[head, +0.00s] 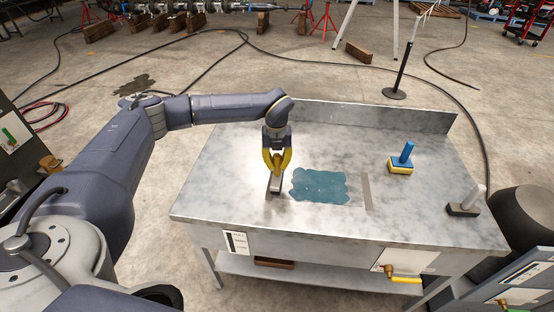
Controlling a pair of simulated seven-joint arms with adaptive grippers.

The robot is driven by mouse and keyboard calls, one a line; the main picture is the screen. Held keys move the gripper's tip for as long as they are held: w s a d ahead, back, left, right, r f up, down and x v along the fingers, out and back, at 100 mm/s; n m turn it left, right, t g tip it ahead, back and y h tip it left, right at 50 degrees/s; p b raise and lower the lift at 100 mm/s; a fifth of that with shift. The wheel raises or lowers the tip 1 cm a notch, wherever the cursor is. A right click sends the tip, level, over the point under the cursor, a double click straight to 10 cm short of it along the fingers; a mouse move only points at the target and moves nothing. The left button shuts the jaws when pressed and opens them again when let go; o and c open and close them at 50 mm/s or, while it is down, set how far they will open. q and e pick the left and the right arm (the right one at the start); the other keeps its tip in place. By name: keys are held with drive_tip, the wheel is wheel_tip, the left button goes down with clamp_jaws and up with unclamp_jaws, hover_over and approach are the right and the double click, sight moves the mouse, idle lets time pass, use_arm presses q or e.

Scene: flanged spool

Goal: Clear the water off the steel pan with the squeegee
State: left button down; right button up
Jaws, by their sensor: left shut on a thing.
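The steel pan is the broad grey metal top (240,205) of a bench with a raised back edge. A blue-green patch of water (318,186) lies near its middle. My left gripper (276,166), with yellow fingers, points down just left of the water. It is shut on the squeegee (275,184), whose narrow grey and dark head shows below the fingers; its handle is mostly hidden by them. The head is at the water's left edge; whether it touches the steel I cannot tell. My right gripper is not in view.
A grey-brown strip (367,192) lies on the steel right of the water. Farther right stand a yellow block with a blue handle (405,155) and a dark block with a pale handle (465,207). The steel between is bare. A brass tap (403,279) is below the front edge.

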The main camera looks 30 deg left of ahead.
use_arm(q)
drive_tip(key=shift+d+f, duration=0.1)
drive_tip(key=shift+f, duration=0.1)
drive_tip(key=shift+w+d, duration=1.9)
drive_tip(key=shift+d, duration=2.85)
drive_tip(key=shift+w+d, duration=1.95)
drive_tip(key=shift+d, duration=2.75)
drive_tip(key=shift+w+d, duration=1.9)
drive_tip(key=shift+d, duration=2.85)
drive_tip(key=shift+w+d+r, duration=0.1)
drive_tip(key=shift+d+r, duration=0.05)
drive_tip(key=shift+d, duration=0.1)
drive_tip(key=shift+a+r, duration=0.1)
drive_tip(key=shift+r, duration=2.65)
drive_tip(key=shift+r, duration=0.1)
